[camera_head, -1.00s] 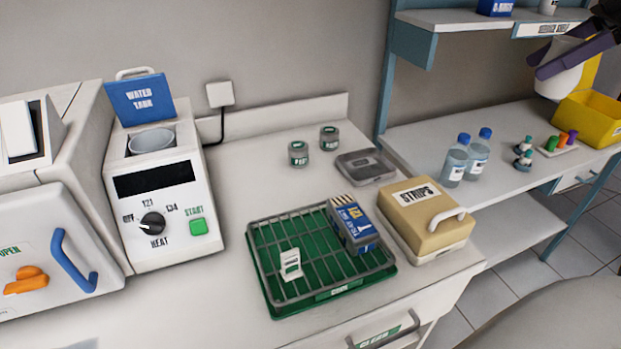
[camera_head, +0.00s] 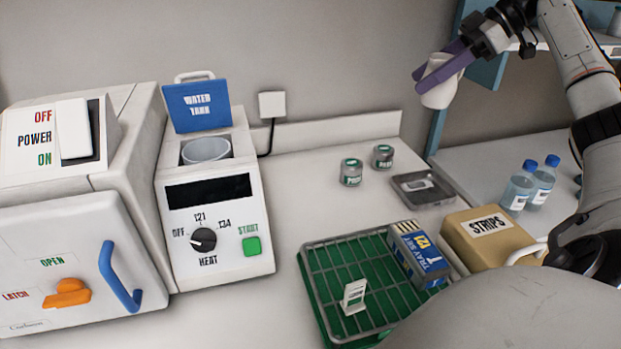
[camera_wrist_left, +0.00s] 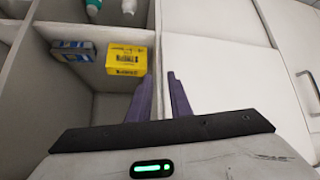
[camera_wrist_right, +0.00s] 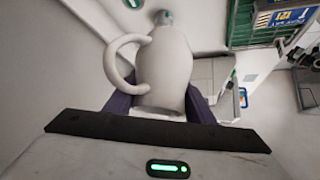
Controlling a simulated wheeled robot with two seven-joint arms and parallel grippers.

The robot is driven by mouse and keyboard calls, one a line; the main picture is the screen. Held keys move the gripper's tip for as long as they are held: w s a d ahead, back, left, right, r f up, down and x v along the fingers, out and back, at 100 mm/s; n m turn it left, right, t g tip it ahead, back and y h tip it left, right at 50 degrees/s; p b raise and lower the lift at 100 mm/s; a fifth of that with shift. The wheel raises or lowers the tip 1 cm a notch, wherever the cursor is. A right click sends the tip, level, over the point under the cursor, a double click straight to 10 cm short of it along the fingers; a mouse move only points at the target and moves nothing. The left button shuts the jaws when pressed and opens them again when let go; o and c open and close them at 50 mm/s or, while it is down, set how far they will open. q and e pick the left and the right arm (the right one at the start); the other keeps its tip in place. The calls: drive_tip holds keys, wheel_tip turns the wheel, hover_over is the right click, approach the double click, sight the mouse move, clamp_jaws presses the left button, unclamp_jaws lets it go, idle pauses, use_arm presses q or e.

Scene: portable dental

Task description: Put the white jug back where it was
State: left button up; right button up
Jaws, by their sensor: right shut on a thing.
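The white jug (camera_head: 442,92) is held in the air by my right gripper (camera_head: 440,76), in front of the wall at the upper right of the head view. In the right wrist view the jug (camera_wrist_right: 166,70) fills the middle, its curved handle at the left, between the purple fingers of my right gripper (camera_wrist_right: 158,105). The jug looks tilted in the head view. My left gripper (camera_wrist_left: 162,98) shows only in the left wrist view. Its purple fingers stand a little apart with nothing seen between them, over an open compartment.
A steriliser with an open blue water tank lid (camera_head: 197,104) stands at left. The counter holds a green rack (camera_head: 318,290), a strips box (camera_head: 480,237), two small jars and a grey tray (camera_head: 425,198). Bottles (camera_head: 520,187) stand on the right bench. Counter before the jars is clear.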

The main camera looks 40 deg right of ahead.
drive_tip(key=w+a+f+n+b, duration=0.1)
drive_tip(key=w+a+f+b, duration=0.35)
drive_tip(key=a, duration=0.75)
drive_tip(key=w+a+f+b, duration=0.2)
drive_tip(key=w+a+f, duration=0.5)
drive_tip(key=a, duration=0.5)
drive_tip(key=shift+y, duration=0.3)
drive_tip(key=f+b, duration=0.1)
drive_tip(key=f, duration=0.2)
drive_tip(key=f+b, duration=0.1)
drive_tip(key=f, duration=0.3)
drive_tip(key=a+f+b, duration=0.1)
drive_tip(key=f, duration=0.2)
drive_tip(key=shift+s+f+b, duration=0.2)
drive_tip(key=shift+s+b, duration=0.15)
drive_tip(key=shift+b, duration=0.05)
drive_tip(key=shift+f, duration=0.4)
drive_tip(key=shift+f, duration=0.15)
drive_tip(key=o, duration=1.4)
